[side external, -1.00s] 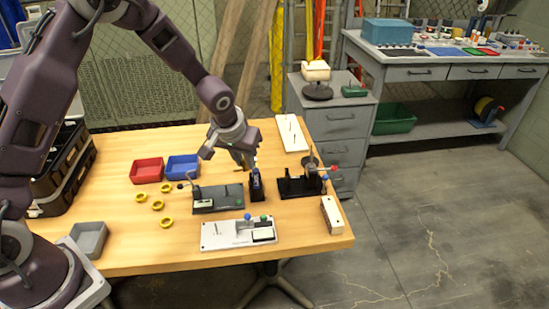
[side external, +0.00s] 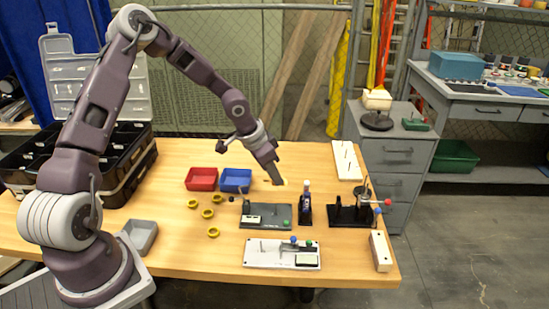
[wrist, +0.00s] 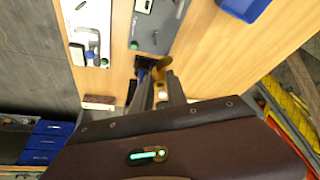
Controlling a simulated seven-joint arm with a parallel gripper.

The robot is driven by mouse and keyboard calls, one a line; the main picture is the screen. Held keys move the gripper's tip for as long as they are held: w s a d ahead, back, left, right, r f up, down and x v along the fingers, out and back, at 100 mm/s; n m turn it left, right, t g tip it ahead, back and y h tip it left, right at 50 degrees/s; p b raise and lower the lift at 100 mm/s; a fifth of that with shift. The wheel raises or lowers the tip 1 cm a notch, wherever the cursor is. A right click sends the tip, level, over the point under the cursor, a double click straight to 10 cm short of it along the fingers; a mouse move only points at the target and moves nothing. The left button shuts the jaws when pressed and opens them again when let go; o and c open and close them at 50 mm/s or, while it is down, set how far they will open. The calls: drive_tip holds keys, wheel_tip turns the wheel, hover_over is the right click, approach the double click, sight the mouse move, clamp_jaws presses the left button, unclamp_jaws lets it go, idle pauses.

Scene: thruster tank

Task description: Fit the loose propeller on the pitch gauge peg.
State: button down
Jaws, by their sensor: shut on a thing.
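My gripper (side external: 276,177) is above the wooden table, behind the grey plate and left of a dark upright holder. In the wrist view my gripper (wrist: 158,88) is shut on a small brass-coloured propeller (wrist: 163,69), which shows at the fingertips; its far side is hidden. The grey plate (side external: 272,210) carries a small white panel, a green knob and a thin post. I cannot tell which post is the pitch gauge peg.
The dark holder (side external: 305,210) with a blue-and-white top stands beside the grey plate. A black stand (side external: 345,216) with a red knob is further right. Red (side external: 201,180) and blue (side external: 236,181) bins stand at the left, with several yellow rings (side external: 207,213) before them. A white pegboard (side external: 341,150) lies behind right.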

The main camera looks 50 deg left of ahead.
drive_tip(key=shift+f, duration=3.25)
drive_tip(key=shift+f, duration=0.35)
drive_tip(key=shift+f, duration=0.55)
drive_tip(key=shift+f, duration=0.25)
drive_tip(key=shift+f, duration=0.45)
drive_tip(key=shift+f, duration=0.15)
drive_tip(key=shift+f, duration=0.55)
drive_tip(key=shift+f, duration=0.35)
